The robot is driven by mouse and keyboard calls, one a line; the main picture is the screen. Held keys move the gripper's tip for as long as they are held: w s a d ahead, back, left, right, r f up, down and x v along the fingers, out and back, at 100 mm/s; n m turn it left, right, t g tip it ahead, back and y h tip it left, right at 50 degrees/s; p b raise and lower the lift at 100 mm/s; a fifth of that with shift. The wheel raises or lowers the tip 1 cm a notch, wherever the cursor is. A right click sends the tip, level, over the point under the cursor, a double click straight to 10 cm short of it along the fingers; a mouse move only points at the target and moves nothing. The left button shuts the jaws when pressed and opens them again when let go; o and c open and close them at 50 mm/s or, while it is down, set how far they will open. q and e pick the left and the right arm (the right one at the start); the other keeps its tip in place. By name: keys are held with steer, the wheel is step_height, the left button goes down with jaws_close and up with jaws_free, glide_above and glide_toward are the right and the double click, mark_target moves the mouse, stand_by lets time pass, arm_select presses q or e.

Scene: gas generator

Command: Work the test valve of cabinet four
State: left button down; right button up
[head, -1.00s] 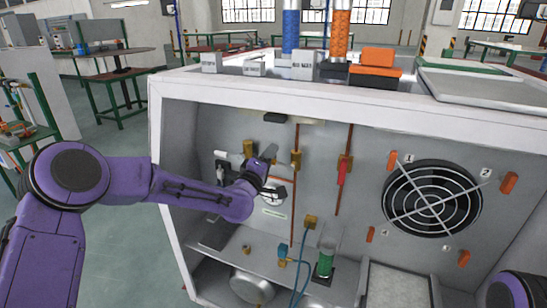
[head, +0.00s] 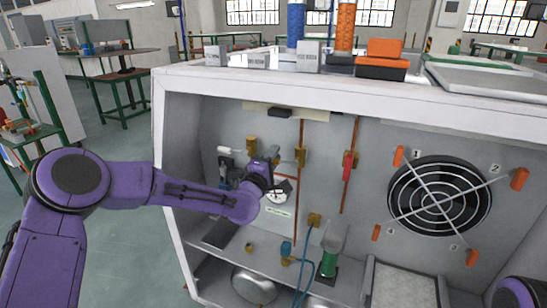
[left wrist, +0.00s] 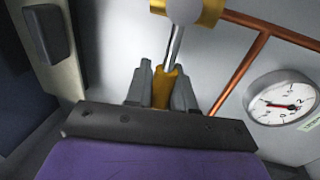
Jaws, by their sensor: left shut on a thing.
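A brass valve (head: 251,143) sits on the cabinet's grey back panel at the upper left. In the left wrist view its brass body (left wrist: 211,10) shows at the top, with a silver stem leading down to a yellow handle end (left wrist: 165,84). My left gripper (left wrist: 162,88) is shut on this handle end, one finger on each side. In the head view the left gripper (head: 268,164) is just below and right of the valve, partly hidden by my wrist. My right gripper is not in view.
A round gauge (left wrist: 283,98) is right of the gripper, partly covered by my arm in the head view. Copper pipes (head: 300,130), a red-handled valve (head: 347,167), a green cylinder (head: 329,262) and a fan (head: 440,196) lie to the right. The cabinet's left wall is close to my forearm.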

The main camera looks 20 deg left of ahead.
arm_select(q)
steer(key=c, duration=1.1)
jaws_free()
steer(key=shift+o, duration=0.2)
steer(key=v, duration=1)
steer(key=shift+s+f+b, duration=0.2)
steer(key=shift+s+b, duration=0.1)
steer(key=shift+b, duration=0.15)
